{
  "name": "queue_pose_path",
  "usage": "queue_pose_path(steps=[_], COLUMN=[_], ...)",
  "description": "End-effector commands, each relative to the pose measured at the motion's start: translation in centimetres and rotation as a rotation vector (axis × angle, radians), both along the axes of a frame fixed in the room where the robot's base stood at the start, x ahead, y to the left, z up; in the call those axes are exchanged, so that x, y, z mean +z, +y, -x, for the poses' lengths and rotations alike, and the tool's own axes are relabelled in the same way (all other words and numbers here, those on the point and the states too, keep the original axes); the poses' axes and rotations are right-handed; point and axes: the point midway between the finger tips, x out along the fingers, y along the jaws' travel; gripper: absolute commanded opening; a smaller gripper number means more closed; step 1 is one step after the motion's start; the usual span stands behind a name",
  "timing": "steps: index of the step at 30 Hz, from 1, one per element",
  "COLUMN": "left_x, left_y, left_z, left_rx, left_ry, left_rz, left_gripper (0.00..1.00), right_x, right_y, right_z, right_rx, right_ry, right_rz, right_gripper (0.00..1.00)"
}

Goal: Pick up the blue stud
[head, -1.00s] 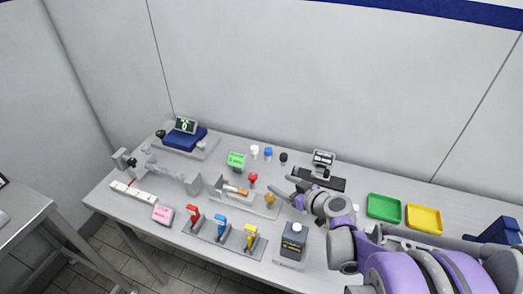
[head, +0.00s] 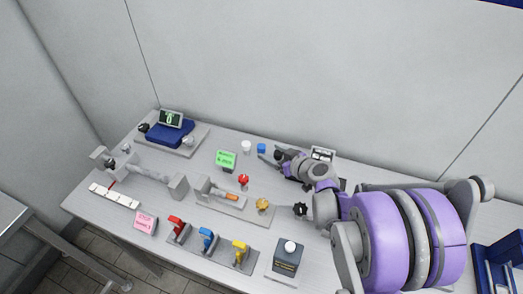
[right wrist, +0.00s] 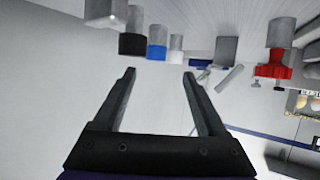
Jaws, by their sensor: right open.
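The blue stud (head: 261,148) stands near the back of the table, right of a white stud (head: 245,146). In the right wrist view, where the scene appears upside down, the blue stud (right wrist: 157,52) sits between a black stud (right wrist: 131,44) and the white stud (right wrist: 176,55). My right gripper (head: 264,153) is at the studs, with its fingers pointing left. In the right wrist view my right gripper (right wrist: 159,72) is open and empty, and the blue stud shows ahead of the gap between its fingertips. My left gripper is out of view.
A red knob (head: 243,179) and a yellow knob (head: 262,204) stand in front of the studs. A green block (head: 226,159) is to their left.

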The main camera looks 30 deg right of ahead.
Motion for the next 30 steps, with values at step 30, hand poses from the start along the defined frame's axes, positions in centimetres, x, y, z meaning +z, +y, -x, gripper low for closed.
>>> queue_pose_path(steps=[30], left_x=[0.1], left_y=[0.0], left_z=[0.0], left_rx=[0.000], left_ry=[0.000], left_rz=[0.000], left_gripper=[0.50], right_x=[-2.7], right_y=[0.2], right_z=[-5.4], right_rx=[-0.001], right_ry=[-0.002], right_rz=[0.000], right_gripper=[0.39])
